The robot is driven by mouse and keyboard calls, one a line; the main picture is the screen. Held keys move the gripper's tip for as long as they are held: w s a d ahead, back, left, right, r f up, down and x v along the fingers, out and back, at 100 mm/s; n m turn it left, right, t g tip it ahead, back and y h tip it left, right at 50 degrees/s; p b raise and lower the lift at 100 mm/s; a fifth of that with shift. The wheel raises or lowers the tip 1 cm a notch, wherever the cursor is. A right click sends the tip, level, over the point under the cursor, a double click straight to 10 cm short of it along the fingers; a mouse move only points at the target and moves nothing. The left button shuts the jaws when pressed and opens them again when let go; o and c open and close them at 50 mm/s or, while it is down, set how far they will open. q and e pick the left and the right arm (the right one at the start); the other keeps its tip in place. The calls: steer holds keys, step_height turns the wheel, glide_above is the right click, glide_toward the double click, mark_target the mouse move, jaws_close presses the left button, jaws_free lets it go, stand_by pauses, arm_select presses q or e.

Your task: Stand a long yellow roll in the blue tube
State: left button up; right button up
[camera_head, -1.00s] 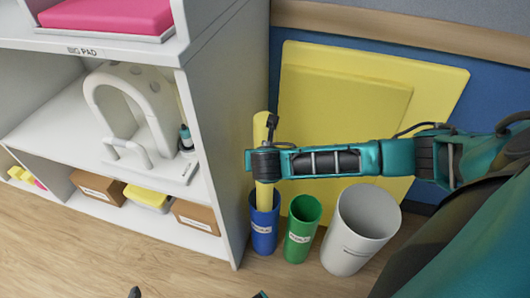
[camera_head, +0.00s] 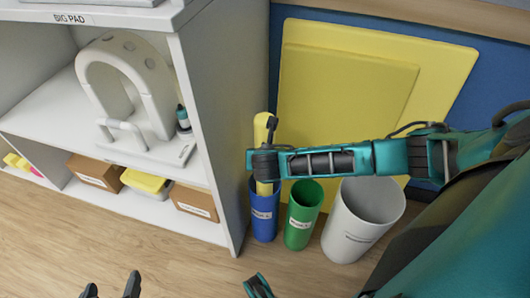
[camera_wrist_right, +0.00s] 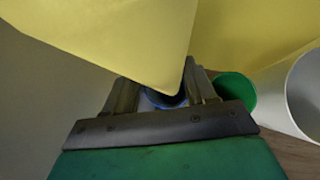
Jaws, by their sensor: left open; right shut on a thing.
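The long yellow roll (camera_head: 261,131) is nearly upright, and my right gripper (camera_head: 264,163) is shut on it. In the head view its lower part runs down into the mouth of the blue tube (camera_head: 264,216); how deep it goes is hidden. My right gripper is just above the tube's rim. In the right wrist view the roll (camera_wrist_right: 120,35) fills the upper left, in front of the fingers (camera_wrist_right: 160,95), with a little of the blue tube (camera_wrist_right: 158,101) between them. My left gripper (camera_head: 112,287) is open and empty at the bottom edge of the head view.
A green tube (camera_head: 301,222) and a wider white bin (camera_head: 352,235) stand right of the blue tube. A white shelf unit (camera_head: 222,150) is close on the left. Large yellow pads (camera_head: 440,85) lean on the blue wall behind. Wood floor (camera_head: 190,265) in front is clear.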

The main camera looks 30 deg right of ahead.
steer(key=shift+f, duration=0.15)
steer(key=o, duration=1.4)
steer(key=shift+c, duration=0.2)
steer(key=p+v, duration=0.5)
steer(key=v, duration=0.8)
steer(key=shift+p, duration=0.3)
steer(key=shift+d, duration=0.1)
